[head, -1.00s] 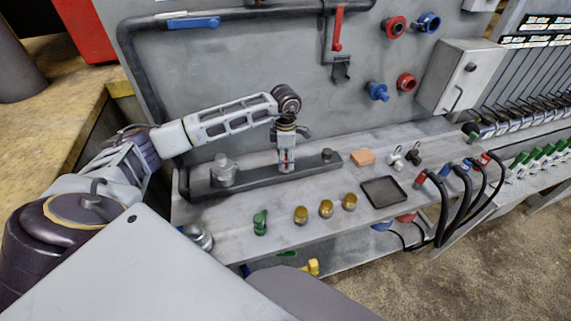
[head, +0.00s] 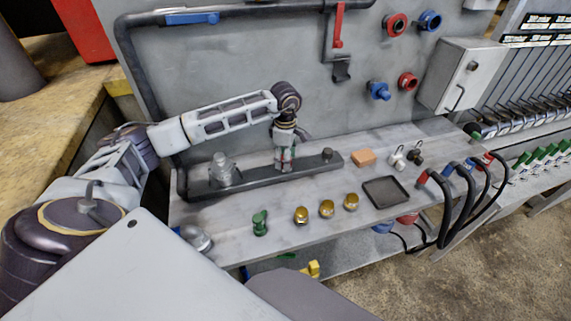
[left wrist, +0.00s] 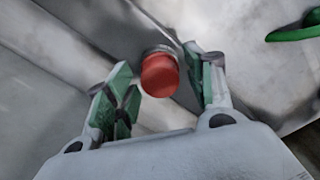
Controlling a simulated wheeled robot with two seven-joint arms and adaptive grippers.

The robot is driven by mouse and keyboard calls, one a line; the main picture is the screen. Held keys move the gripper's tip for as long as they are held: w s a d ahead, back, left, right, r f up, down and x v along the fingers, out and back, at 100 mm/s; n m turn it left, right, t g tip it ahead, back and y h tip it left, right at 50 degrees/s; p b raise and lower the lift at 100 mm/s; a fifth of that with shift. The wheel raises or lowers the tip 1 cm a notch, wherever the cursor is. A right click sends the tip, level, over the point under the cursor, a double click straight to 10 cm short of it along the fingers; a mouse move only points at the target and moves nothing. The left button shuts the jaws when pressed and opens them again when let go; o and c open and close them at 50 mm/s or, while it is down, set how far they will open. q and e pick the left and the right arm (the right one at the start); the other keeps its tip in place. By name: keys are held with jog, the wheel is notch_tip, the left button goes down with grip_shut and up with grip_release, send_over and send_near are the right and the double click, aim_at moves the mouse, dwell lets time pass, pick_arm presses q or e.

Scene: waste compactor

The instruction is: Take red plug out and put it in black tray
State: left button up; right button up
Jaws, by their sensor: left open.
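The red plug (left wrist: 160,76) shows its round top in the left wrist view, with a grey ring under it. It sits in the dark bar fixture (head: 313,167) on the bench. My left gripper (head: 284,161) points down over the bar. In the left wrist view my left gripper (left wrist: 158,64) is open, with a green-padded finger on each side of the plug and gaps between. In the head view the gripper mostly hides the plug. The black tray (head: 384,192) lies flat and empty on the bench, to the right. My right gripper is out of view.
A grey metal fitting (head: 223,169) stands on the bar's left part, and a small dark knob (head: 327,154) on its right end. An orange block (head: 362,158) lies behind the tray. Several brass caps (head: 326,208) and a green valve (head: 260,222) line the front.

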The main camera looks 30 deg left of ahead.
pick_arm(q)
jog(key=shift+m, duration=0.5)
jog(key=shift+m+b, duration=0.75)
jog(key=shift+m, duration=0.55)
jog(key=shift+m+b, duration=0.5)
jog(key=shift+m, duration=0.8)
jog(key=shift+f+m+b, duration=0.1)
jog(key=shift+m+b, duration=0.45)
jog(key=shift+m, duration=0.65)
jog(key=shift+m+b, duration=0.45)
jog(key=shift+m, duration=0.85)
